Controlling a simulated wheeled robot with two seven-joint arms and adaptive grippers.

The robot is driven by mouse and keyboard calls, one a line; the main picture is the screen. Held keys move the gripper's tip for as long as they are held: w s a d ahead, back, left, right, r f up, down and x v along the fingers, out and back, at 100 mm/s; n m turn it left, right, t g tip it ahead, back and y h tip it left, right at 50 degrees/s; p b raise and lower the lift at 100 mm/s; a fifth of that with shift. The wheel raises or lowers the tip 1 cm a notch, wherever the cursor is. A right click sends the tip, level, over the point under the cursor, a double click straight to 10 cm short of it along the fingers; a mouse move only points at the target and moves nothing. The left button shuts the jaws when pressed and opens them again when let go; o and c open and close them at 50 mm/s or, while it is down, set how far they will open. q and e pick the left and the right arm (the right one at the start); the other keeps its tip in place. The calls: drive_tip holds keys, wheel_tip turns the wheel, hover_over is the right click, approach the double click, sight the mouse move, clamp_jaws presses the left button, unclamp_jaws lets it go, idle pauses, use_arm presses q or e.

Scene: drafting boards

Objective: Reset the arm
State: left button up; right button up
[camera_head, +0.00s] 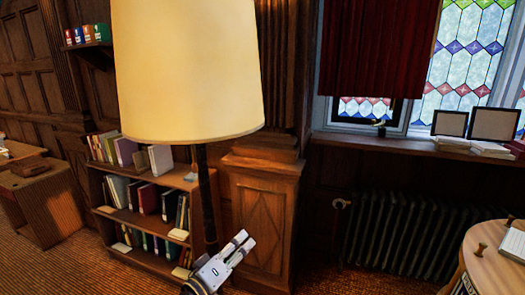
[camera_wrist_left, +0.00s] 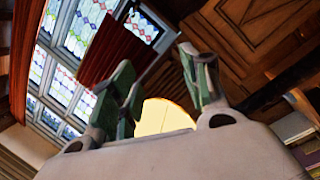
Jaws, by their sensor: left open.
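My left gripper (camera_head: 240,242) shows low in the head view, in front of the lamp's dark pole and the wooden pedestal. Its fingers point up and to the right. In the left wrist view its two fingers (camera_wrist_left: 165,90) stand apart with nothing between them, so it is open and empty. The lamp's cream shade (camera_wrist_left: 163,117) shows behind the fingers there. My right gripper is in neither view.
A floor lamp with a large cream shade (camera_head: 185,70) stands close in front. A bookcase (camera_head: 112,215) is at left, a wooden pedestal (camera_head: 262,210) behind the gripper. A radiator (camera_head: 405,235) and a round table (camera_head: 490,270) are at right.

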use_arm(q)
drive_tip(key=s+a+f+m+g+y, duration=0.25)
drive_tip(key=s+f+g, duration=0.2)
drive_tip(key=f, duration=0.55)
drive_tip(key=s+a+f+m+g+y, duration=0.2)
drive_tip(key=s+a+f+g+y, duration=0.2)
drive_tip(key=s+a+f, duration=0.4)
drive_tip(key=s+a+f+m+g+y, duration=0.25)
drive_tip(key=s+a+f, duration=0.25)
drive_tip(key=s, duration=0.5)
wheel_tip(320, 180, down, 33)
drive_tip(key=s+g, duration=0.2)
drive_tip(key=s+a+f, duration=0.2)
drive_tip(key=s+f, duration=0.8)
drive_tip(key=s, duration=0.1)
drive_tip(key=s+a+f+g+y, duration=0.1)
drive_tip(key=s+a+f, duration=0.1)
drive_tip(key=s+f, duration=0.8)
drive_tip(key=shift+s+a, duration=0.2)
drive_tip(key=shift+s, duration=0.5)
